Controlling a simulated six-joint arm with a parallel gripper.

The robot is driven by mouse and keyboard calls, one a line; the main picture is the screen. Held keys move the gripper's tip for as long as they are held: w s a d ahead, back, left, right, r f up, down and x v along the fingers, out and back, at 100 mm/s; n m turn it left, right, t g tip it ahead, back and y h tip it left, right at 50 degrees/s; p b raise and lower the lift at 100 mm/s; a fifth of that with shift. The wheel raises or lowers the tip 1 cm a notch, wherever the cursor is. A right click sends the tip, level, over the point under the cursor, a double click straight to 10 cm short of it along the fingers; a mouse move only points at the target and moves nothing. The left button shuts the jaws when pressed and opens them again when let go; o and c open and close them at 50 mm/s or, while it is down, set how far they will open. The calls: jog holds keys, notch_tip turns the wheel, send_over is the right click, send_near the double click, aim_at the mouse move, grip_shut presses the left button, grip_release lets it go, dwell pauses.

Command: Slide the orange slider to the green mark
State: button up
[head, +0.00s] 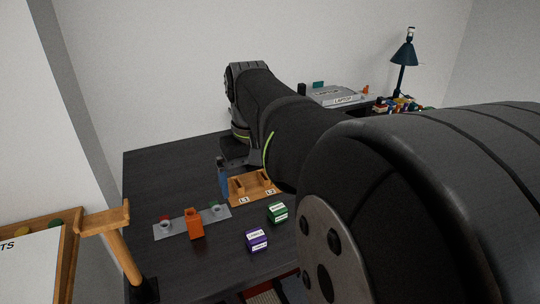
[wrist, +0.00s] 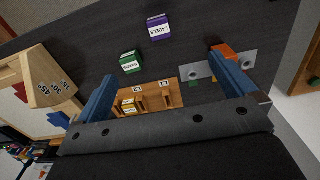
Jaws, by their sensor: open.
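The orange slider (head: 194,229) stands upright on a grey track plate (head: 222,216), between a red mark (head: 165,218) at the left and the green mark (head: 214,207) at the right. In the wrist view the slider (wrist: 221,49) shows just past the tip of the right-hand finger, which partly hides the plate (wrist: 249,69). A green patch (wrist: 193,84) is visible by the plate there. My gripper (wrist: 160,68) is open and empty, with its blue fingers wide apart. In the head view only one blue finger shows clearly, behind the plate's green end.
A wooden tray (head: 240,198) labelled L1 and L2 is right of the plate. A green box (head: 277,212) and a purple box (head: 257,240) stand in front of it. A wooden stand (head: 105,219) is at the left.

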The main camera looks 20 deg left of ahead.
aim_at(193, 217)
jog(key=shift+a, duration=0.35)
jog(key=c, duration=0.5)
jog(key=s+a, duration=0.1)
jog(key=a, duration=0.4)
jog(key=s+a, duration=0.1)
jog(key=a, duration=0.3)
jog(key=s+a, duration=0.1)
jog(key=a, duration=0.4)
jog(key=shift+a+r, duration=0.3)
jog(key=c, duration=0.4)
jog(key=f, duration=1.7)
jog(key=shift+a+f, duration=0.15)
jog(key=shift+a, duration=0.05)
